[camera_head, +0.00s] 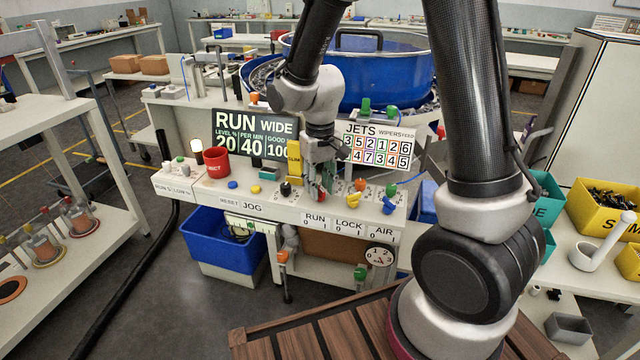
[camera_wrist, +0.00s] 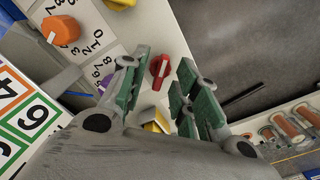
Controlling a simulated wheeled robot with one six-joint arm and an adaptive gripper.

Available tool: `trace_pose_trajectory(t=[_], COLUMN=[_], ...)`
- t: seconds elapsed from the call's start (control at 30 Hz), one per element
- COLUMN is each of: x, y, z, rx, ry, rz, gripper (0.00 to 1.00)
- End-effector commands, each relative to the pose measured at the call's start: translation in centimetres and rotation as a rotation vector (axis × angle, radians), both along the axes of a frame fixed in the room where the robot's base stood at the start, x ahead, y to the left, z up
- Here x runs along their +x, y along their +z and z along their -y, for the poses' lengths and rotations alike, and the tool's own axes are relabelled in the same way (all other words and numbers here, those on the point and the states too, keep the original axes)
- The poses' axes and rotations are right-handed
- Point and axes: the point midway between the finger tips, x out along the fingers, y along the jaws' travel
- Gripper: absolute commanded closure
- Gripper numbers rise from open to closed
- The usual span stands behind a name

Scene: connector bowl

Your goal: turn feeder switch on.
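My gripper (camera_head: 318,178) points down at the white control panel (camera_head: 258,195). In the wrist view my gripper (camera_wrist: 163,88) is open, with its green-padded fingers well apart. A red rotary knob (camera_wrist: 160,71) with a white line shows between and just beyond the fingertips. I cannot tell how high the fingers are above it, and no contact is visible. In the head view the fingers mostly hide this knob. The plate below reads RUN, LOCK and AIR (camera_head: 349,226). I cannot make out a label for a feeder switch.
An orange knob (camera_wrist: 61,30) lies left of the fingers in the wrist view. On the panel, yellow knobs (camera_head: 352,199), a blue button (camera_head: 388,205) and a black-topped switch (camera_head: 286,189) stand close by. A RUN WIDE display (camera_head: 253,136) and a big blue bowl (camera_head: 385,75) stand behind.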

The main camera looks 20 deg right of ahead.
Motion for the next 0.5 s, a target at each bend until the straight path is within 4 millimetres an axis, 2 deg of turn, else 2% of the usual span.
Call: trace_pose_trajectory(t=[0.27,0.37,0.5], x=[0.0,0.0,0.0], y=[0.7,2.2,5.4], z=[0.0,0.0,0.0], rx=[0.000,0.001,0.002], ry=[0.001,0.001,0.000], rz=[0.000,0.003,0.005], gripper=[0.70,0.70,0.70])
